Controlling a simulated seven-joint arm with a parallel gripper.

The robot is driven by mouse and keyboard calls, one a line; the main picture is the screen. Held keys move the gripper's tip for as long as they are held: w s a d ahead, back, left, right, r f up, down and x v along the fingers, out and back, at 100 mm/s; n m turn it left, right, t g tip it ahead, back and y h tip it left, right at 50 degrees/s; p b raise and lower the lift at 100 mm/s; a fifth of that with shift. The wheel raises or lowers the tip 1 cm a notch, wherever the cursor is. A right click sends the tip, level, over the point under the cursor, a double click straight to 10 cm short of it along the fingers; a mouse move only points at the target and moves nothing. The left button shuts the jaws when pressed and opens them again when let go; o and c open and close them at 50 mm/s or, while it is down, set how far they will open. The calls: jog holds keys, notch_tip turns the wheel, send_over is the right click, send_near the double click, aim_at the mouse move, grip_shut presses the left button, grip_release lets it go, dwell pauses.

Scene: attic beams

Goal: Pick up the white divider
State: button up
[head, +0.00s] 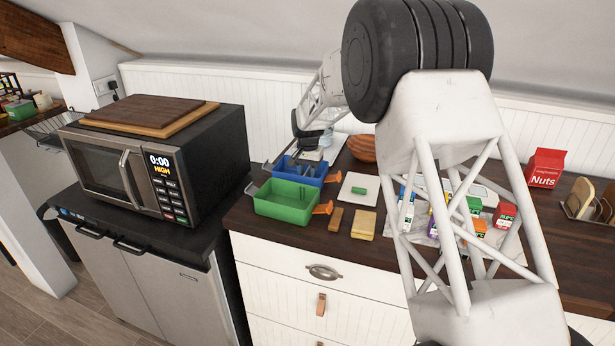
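My gripper (308,143) is at the back of the wooden counter, just behind the blue container. It is small and dark in the head view, and its fingertips are not clear. A pale piece (312,156) shows right below it, at the back edge of the blue container; it may be the white divider, but I cannot tell its shape or whether the gripper touches it. The blue container (314,182) is open-topped and has compartments. An open green container (286,213) stands in front of it. Orange handles stick out to the right of both.
A white plate (343,194) holds a green block. A brown block (336,219) and a tan sponge-like block (364,224) lie in front. An orange bowl (362,148) stands behind. Several small cartons and a red Nuts box (545,168) are right; a microwave (160,165) is left.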

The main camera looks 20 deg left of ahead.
dwell(0.5)
grip_shut()
jog(key=shift+r, duration=0.15)
jog(key=shift+r, duration=4.9)
jog(key=shift+s, duration=0.15)
jog(key=s+d, duration=0.1)
jog(key=s, duration=1.4)
jog(key=shift+s+d+r+m, duration=0.35)
jog(key=shift+r+m, duration=0.05)
jog(key=shift+r, duration=0.05)
